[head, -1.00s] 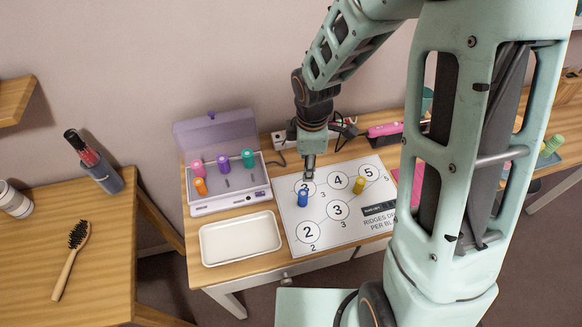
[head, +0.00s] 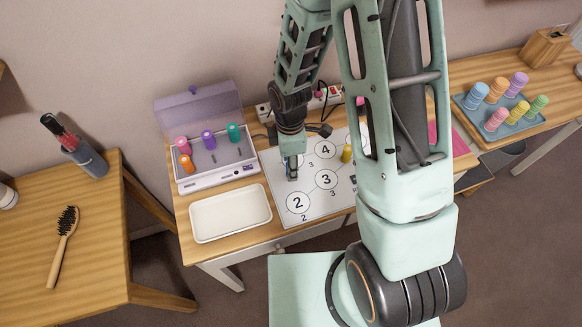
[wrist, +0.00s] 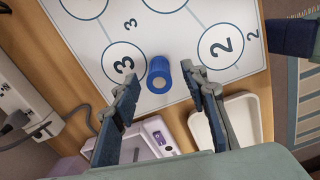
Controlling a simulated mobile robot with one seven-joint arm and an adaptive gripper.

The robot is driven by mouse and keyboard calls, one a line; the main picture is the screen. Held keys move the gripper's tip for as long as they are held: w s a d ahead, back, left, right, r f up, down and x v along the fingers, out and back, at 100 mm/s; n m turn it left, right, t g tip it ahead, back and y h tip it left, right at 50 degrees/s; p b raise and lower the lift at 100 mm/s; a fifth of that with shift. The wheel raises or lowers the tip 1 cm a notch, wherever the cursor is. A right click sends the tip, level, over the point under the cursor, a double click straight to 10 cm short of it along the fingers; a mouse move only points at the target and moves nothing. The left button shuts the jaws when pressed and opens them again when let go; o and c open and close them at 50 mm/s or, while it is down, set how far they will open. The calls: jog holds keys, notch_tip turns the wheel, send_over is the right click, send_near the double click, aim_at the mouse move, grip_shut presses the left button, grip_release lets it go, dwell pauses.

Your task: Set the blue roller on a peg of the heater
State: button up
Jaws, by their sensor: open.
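The blue roller (wrist: 160,74) stands on the mat in the wrist view, beside a circle marked 3. It lies between my open fingers, just past their tips, with nothing gripped. My gripper (head: 291,174) is above the mat's left part in the head view and mostly hides the roller there; its fingers also show in the wrist view (wrist: 161,80). The heater (head: 222,176) is a white box with a raised purple lid, left of my gripper. It holds pink, purple, teal and orange rollers, and bare pegs (head: 213,158) show in its front area. Part of it shows in the wrist view (wrist: 155,138).
The numbered mat (head: 272,163) also bears a yellow roller (head: 347,153). A white tray (head: 230,213) sits in front of the heater. A power strip (head: 264,110) with cables lies behind the mat. A blue tray of several rollers (head: 468,118) is on the right table.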

jog(key=shift+f, duration=1.05)
jog(key=shift+c, duration=0.5)
jog(key=c, duration=1)
jog(key=shift+r, duration=0.1)
